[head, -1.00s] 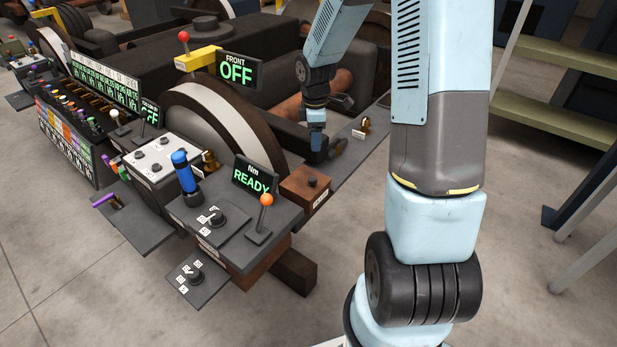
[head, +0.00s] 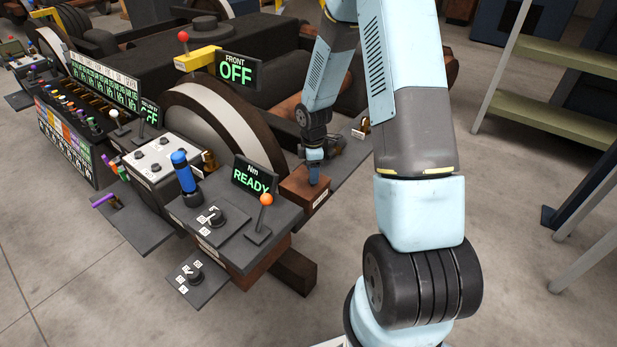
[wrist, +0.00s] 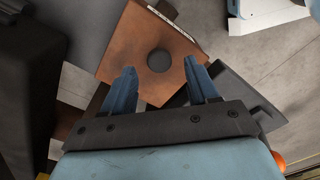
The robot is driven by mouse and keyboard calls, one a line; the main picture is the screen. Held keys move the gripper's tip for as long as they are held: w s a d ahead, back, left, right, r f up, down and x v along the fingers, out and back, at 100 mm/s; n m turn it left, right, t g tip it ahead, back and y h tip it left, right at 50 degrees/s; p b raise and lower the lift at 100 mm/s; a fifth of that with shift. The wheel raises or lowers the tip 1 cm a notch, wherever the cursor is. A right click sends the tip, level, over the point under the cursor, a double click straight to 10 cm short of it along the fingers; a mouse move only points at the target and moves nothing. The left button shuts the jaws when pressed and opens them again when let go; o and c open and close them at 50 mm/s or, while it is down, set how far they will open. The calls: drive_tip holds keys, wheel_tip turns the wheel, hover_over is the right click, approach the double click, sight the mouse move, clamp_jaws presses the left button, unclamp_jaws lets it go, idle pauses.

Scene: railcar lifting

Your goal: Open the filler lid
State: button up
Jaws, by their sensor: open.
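A rust-brown box (head: 297,193) with a flat top sits at the right end of the bench, beside the READY display; its top looks like the filler lid. In the wrist view its top (wrist: 136,45) carries a round dark knob (wrist: 158,60). My gripper (head: 314,180) is over the box and hides the knob in the head view. In the wrist view my gripper (wrist: 161,67) is open, with one finger to each side of the knob in the picture. I cannot tell whether the fingertips reach down to knob height. The lid looks shut.
The READY display (head: 255,178) and an orange-tipped lever (head: 264,215) stand just left of the box. A large wheel (head: 215,125) is behind. A brass fitting (head: 363,126) sits on the shelf behind my gripper. Open floor lies in front.

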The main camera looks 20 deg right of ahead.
sight(305, 179)
drive_tip(key=shift+f, duration=1.35)
drive_tip(key=shift+c, duration=0.4)
clamp_jaws()
